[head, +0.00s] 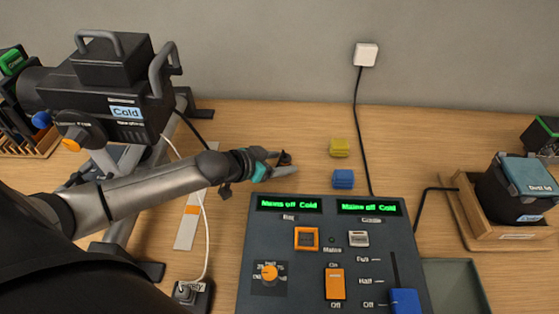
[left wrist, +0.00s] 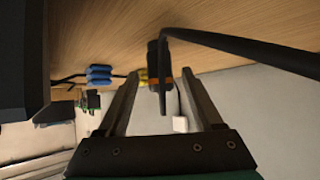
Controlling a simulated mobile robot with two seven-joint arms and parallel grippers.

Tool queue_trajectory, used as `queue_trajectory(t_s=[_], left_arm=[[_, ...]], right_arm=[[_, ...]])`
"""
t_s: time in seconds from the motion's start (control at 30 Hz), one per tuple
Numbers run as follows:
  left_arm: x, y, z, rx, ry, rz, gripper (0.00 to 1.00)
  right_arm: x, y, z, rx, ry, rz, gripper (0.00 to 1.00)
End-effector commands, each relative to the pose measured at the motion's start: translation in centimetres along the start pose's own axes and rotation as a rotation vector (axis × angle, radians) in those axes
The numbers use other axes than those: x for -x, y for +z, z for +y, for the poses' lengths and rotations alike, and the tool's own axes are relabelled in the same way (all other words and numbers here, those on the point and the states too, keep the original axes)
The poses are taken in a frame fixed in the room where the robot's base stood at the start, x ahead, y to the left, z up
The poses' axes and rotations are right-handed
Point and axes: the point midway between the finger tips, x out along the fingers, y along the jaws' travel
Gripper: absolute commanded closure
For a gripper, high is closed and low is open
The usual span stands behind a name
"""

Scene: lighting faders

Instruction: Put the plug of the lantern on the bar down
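The lantern (head: 118,110), black with a "Cold" label, is on a stand at the left in the head view. My left gripper (head: 284,162) is above the table, just beyond the console's back edge. Its two fingers are apart, and a dark plug (head: 285,157) is between the tips. The left wrist view shows the plug (left wrist: 158,72) with an orange band and a thick black cable (left wrist: 235,43). A gap shows on each side of it between the fingers (left wrist: 160,82). I cannot tell whether the plug touches the table. My right gripper is not in view.
The console (head: 300,225) with faders and "Mains off Cold" displays fills the front middle. Yellow (head: 339,148) and blue (head: 343,179) blocks lie behind it. A black socket (head: 193,296) is at the front left. A wooden tray (head: 480,235) holds a dark box at right.

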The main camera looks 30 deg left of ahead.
Motion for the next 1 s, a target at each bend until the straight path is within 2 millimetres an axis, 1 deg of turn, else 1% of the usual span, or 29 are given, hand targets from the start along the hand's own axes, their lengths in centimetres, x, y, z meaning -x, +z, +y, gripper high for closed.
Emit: queue_trajectory(t_s=[0.27,0.4,0.43,0.57,0.7,1.0], left_arm=[[0.0,0.0,0.0,0.0,0.0,0.0,0.26],[0.6,-0.8,0.0,-0.001,0.001,0.001,0.26],[0.8,-0.5,0.0,0.0,0.001,-0.003,0.26],[2.2,-0.5,0.0,0.0,0.0,-0.004,0.26],[4.2,-0.5,0.0,-0.001,0.001,-0.004,0.26],[7.9,-0.5,0.0,0.001,0.0,-0.004,0.26]], right_arm=[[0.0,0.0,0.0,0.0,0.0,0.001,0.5],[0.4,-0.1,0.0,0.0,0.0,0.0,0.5],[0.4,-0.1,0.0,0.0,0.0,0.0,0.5],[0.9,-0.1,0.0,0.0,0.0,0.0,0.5],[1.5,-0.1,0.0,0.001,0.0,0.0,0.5],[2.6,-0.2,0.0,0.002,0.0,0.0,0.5]])
